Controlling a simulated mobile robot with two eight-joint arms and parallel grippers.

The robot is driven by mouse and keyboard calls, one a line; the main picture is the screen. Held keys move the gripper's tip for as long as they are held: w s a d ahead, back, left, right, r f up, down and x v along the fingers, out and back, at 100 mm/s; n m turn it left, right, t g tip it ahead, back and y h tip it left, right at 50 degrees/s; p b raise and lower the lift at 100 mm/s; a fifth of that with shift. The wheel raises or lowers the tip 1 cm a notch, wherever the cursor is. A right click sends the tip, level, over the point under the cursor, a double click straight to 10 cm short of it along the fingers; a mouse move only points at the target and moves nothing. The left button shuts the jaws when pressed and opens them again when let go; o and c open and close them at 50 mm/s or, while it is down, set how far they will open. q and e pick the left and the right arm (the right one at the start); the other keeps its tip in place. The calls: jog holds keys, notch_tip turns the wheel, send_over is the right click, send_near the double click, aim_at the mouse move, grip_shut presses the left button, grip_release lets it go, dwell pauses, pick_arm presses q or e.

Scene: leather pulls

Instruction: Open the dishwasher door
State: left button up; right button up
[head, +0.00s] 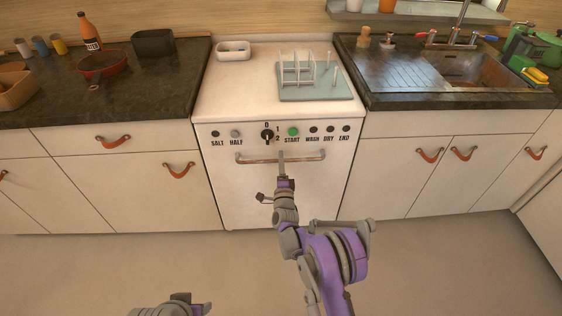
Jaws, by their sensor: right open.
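The white dishwasher door (234,195) is closed and upright under a control strip with knobs and a green button. Its horizontal bar handle (255,160) runs along the top of the door. My right gripper (282,156) is open at the middle of the handle bar, its fingers overlapping the bar in the head view. I cannot tell whether the fingers touch the bar. Part of my left arm shows at the bottom edge, and its gripper is not clearly visible.
Cabinets with leather pulls (113,139) flank the dishwasher on both sides. A dish rack (315,84) and a white container (233,50) stand on top of it. A sink (462,70) is at the right. The floor (90,270) in front is clear.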

jog(key=shift+w, duration=0.1)
grip_shut()
dwell(1.4)
